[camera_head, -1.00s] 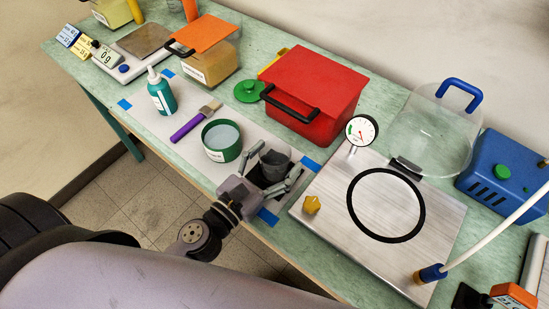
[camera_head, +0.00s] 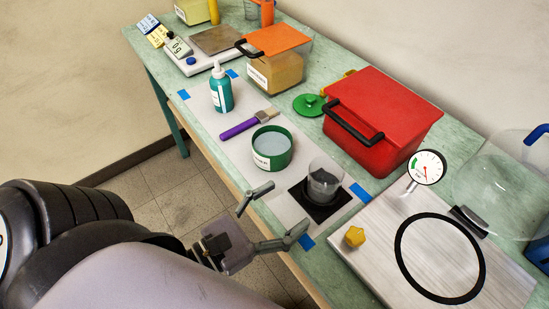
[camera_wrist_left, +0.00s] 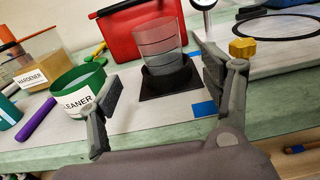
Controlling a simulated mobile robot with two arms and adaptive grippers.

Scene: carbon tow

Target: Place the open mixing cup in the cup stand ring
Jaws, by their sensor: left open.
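The open mixing cup (camera_head: 326,171), clear with grey graduations, stands upright with its lower part inside the dark cup stand ring (camera_head: 321,191). The ring sits on a black square base on the white mat. The wrist view also shows the cup (camera_wrist_left: 160,45) rising out of the black ring (camera_wrist_left: 167,79). My left gripper (camera_head: 286,207) is open and empty, at the table's front edge, in front of the stand and apart from the cup. Its two fingers also show either side of the stand in the left wrist view (camera_wrist_left: 161,85). My right gripper is not in view.
A green-rimmed cleaner tub (camera_head: 272,148) stands left of the ring, with a purple brush (camera_head: 246,124) beyond it. A red box (camera_head: 382,115) stands behind. A metal plate with a yellow knob (camera_head: 355,236) and a gauge (camera_head: 427,167) lies to the right.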

